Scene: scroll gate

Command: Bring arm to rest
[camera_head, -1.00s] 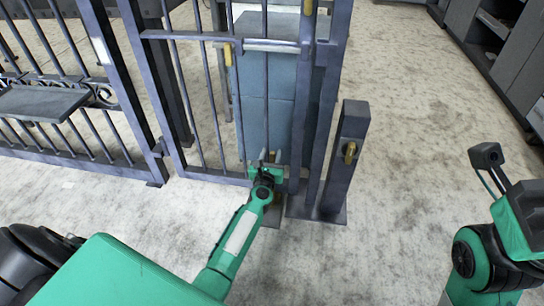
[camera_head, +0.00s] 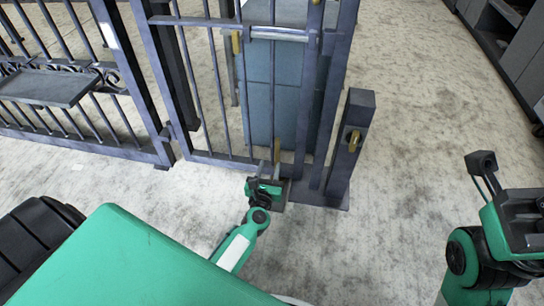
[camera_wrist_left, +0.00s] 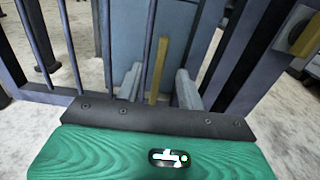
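My left arm (camera_head: 236,250) reaches from the bottom of the head view toward the foot of the barred gate (camera_head: 205,95). My left gripper (camera_head: 272,182) is low, just in front of the gate's bottom rail. In the left wrist view its two grey fingers (camera_wrist_left: 158,84) stand apart. A brass upright piece (camera_wrist_left: 158,68) shows between them with clear space on both sides; it also shows in the head view (camera_head: 277,151). My right gripper (camera_head: 524,218) is raised at the right edge, clear of the gate; its finger opening is unclear.
A short post (camera_head: 352,145) with a brass fitting stands right of the gate. A blue-grey block (camera_head: 285,85) is behind the bars. A fence with a shelf (camera_head: 45,87) is at left, and dark cabinets (camera_head: 510,50) at upper right. The floor at right is clear.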

